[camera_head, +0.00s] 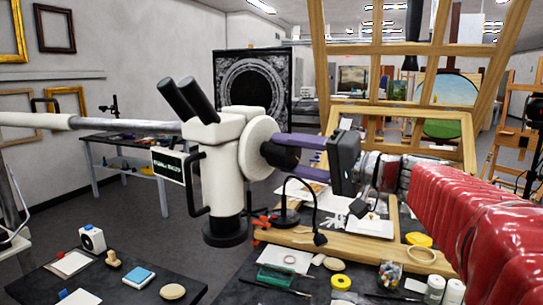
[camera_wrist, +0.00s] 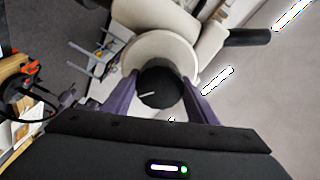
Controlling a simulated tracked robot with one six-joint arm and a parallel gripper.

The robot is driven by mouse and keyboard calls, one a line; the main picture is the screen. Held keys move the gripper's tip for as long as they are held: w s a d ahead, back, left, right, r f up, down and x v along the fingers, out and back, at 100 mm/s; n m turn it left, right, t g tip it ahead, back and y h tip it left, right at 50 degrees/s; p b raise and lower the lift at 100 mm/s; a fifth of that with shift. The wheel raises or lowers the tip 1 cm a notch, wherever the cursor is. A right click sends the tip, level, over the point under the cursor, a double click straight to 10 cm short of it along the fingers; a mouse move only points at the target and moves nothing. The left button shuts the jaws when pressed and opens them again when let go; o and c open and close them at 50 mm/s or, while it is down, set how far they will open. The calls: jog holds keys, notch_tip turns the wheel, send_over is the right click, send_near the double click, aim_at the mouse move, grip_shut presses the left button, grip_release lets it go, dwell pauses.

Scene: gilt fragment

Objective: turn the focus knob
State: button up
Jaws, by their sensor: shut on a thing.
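The focus knob (camera_wrist: 158,86) is a black round knob with a white mark line, on the side of a cream microscope (camera_head: 228,165). In the head view the knob (camera_head: 282,152) sticks out to the right from a cream disc (camera_head: 259,138). My gripper (camera_wrist: 160,92) has its two purple fingers on either side of the knob and is shut on it. In the wrist view the white line points to the left and slightly down. In the head view my gripper (camera_head: 285,154) reaches in from the right, and its fingers partly hide the knob.
The microscope hangs on a long horizontal arm (camera_head: 100,123) from the left. Below are dark worktables with a green tray (camera_head: 276,277), a yellow tape roll (camera_head: 341,282), a blue box (camera_head: 138,278) and a black desk lamp (camera_head: 287,214). Wooden easels (camera_head: 440,150) stand behind my arm.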

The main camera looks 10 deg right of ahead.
jog(key=shift+f+m, duration=0.1)
jog(key=shift+m, duration=0.4)
jog(key=o, duration=1.1)
jog(key=shift+c, duration=0.2)
jog(key=v, duration=1.3)
jog(key=shift+s+d, duration=0.25)
jog(key=shift+s, duration=0.05)
dwell(0.6)
